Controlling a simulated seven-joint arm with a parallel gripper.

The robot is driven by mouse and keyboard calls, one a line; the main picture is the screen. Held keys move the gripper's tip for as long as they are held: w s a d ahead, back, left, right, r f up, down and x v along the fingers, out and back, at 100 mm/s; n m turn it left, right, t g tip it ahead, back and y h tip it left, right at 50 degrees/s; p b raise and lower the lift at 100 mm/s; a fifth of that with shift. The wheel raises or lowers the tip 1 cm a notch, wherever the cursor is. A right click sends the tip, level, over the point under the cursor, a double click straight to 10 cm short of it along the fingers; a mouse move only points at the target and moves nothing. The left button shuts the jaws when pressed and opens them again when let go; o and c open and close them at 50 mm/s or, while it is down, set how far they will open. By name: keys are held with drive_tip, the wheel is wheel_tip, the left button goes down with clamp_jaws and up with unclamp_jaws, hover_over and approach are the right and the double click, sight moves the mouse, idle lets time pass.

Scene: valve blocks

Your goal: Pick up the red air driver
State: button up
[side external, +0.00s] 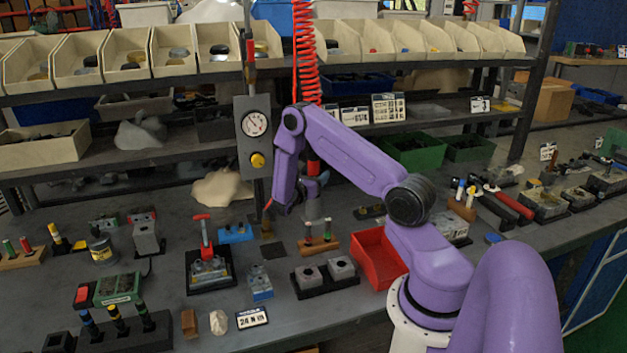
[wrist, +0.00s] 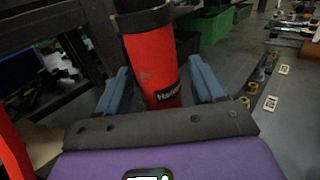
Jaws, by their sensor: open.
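The red air driver (wrist: 158,65) is upright in the wrist view, a red cylinder with a dark label and a black upper part. In the side external view a small red piece of it (side external: 313,166) shows below the red coiled hose, partly hidden by my arm. My gripper (wrist: 162,88) is open, with one blue-grey finger on each side of the driver. Gaps show between the fingers and the red body, so the driver appears between them but not clamped. My fingertips are hard to make out in the side external view.
A red coiled hose (side external: 305,55) hangs from above. A gauge box on a post (side external: 253,138) stands just left of my arm. Shelves with cream bins (side external: 125,55) are behind. A red tray (side external: 378,262), valve blocks (side external: 325,275) and a red-handled fixture (side external: 208,265) occupy the bench below.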

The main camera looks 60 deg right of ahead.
clamp_jaws()
drive_tip(key=shift+r, duration=0.15)
